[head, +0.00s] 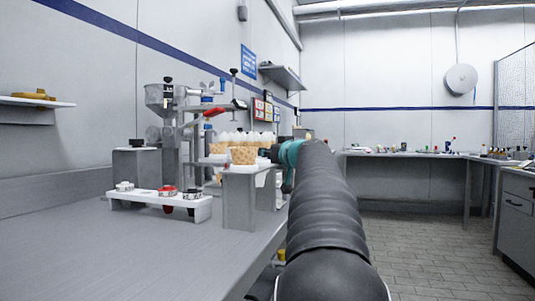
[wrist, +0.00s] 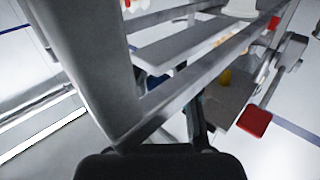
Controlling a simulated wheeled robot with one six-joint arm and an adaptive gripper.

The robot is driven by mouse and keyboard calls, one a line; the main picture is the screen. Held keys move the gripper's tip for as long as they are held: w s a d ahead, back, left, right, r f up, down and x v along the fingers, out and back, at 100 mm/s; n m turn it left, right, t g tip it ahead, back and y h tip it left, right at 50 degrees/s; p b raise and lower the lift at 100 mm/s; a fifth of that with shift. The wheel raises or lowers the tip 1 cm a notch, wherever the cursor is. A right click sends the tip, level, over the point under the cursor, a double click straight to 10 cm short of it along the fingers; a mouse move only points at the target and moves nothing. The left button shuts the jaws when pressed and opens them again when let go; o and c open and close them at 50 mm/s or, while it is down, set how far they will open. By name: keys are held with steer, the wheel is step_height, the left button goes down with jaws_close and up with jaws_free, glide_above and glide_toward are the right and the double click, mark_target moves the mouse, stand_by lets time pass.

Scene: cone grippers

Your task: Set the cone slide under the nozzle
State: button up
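Several wafer cones with pale tops stand in a row (head: 243,155) on a grey stand on the bench in the head view. I cannot make out the cone slide as a separate part. The filling machine (head: 168,100), with a metal hopper and a red handle, stands behind and left of the cones. I cannot pick out its nozzle clearly. My arm reaches forward to the right of the stand, its teal wrist beside the cones, hiding my gripper. In the wrist view, my gripper's dark body (wrist: 160,166) fills the bottom edge beside grey metal bars. Its fingers are unclear, and no hold is visible.
A white rack (head: 150,203) with several round-topped pieces, one red, stands on the bench (head: 130,260) left of the stand. In the wrist view, a red pad (wrist: 254,121) is at the right. Open floor (head: 430,240) lies right of my arm.

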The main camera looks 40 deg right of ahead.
steer(key=shift+o, duration=0.8)
steer(key=v, duration=1.2)
steer(key=shift+c, duration=0.2)
steer(key=b+x, duration=0.1)
steer(key=x, duration=0.6)
steer(key=b+x, duration=0.1)
steer(key=x, duration=0.2)
steer(key=shift+w+d+r+b, duration=0.15)
steer(key=shift+w+r+b, duration=0.15)
steer(key=shift+w+b, duration=0.05)
